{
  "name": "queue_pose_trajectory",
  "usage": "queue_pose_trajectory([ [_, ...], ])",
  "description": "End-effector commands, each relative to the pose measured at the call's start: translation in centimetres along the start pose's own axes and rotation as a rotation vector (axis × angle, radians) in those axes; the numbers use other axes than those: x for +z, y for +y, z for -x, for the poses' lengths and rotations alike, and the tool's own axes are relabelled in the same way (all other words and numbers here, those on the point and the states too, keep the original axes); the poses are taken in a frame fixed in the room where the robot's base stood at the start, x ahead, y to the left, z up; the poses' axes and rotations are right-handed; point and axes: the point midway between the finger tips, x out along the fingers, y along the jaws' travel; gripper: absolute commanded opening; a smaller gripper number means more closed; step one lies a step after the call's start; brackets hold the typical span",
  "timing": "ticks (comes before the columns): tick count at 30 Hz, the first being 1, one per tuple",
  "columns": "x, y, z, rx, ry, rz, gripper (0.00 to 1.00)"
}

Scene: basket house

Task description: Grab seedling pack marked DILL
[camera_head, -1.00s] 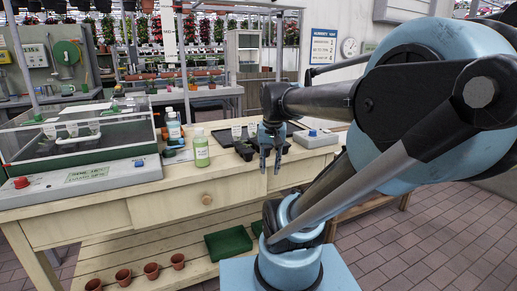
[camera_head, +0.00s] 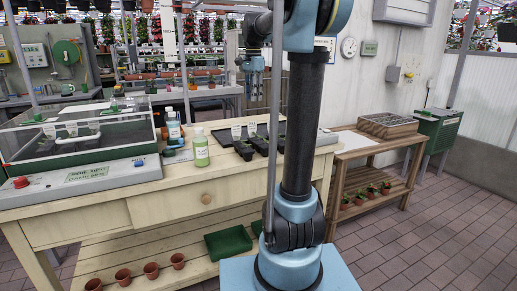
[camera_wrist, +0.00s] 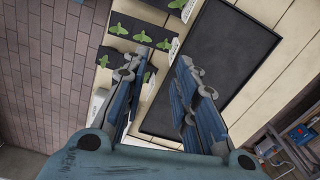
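Several black seedling packs (camera_head: 262,147) with small green plants and white label cards (camera_head: 236,132) stand in a row on the wooden bench, by a dark tray (camera_head: 220,137). The lettering on the cards is too small to read, so I cannot tell which pack is DILL. My gripper (camera_head: 253,88) is raised above and behind the packs, pointing down. In the wrist view my gripper (camera_wrist: 156,74) has its fingers apart with nothing held. Packs (camera_wrist: 133,27) show beyond and beside the left finger, and the wide dark tray (camera_wrist: 215,65) lies to the right.
A green bottle (camera_head: 201,150) and a blue-labelled bottle (camera_head: 174,130) stand left of the packs. A clear-covered box (camera_head: 100,145) fills the bench's left. Terracotta pots (camera_head: 151,270) and a green tray (camera_head: 228,242) are on the lower shelf. A wooden side table (camera_head: 365,145) stands right.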

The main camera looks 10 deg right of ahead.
Motion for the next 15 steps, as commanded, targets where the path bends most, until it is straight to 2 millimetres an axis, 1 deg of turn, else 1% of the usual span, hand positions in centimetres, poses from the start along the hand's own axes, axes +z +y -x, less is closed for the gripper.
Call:
queue_pose_trajectory([
  [1,-0.4,-1.0,0.3,0.005,-0.002,-0.027,0.27],
  [3,-0.8,-2.0,0.7,0.01,-0.004,-0.061,0.27],
  [8,-1.2,-3.2,0.9,0.015,-0.006,-0.103,0.27],
  [11,-1.3,-3.3,0.2,0.016,-0.006,-0.107,0.27],
  [15,-1.2,-3.2,-2.1,0.016,-0.006,-0.107,0.27],
])
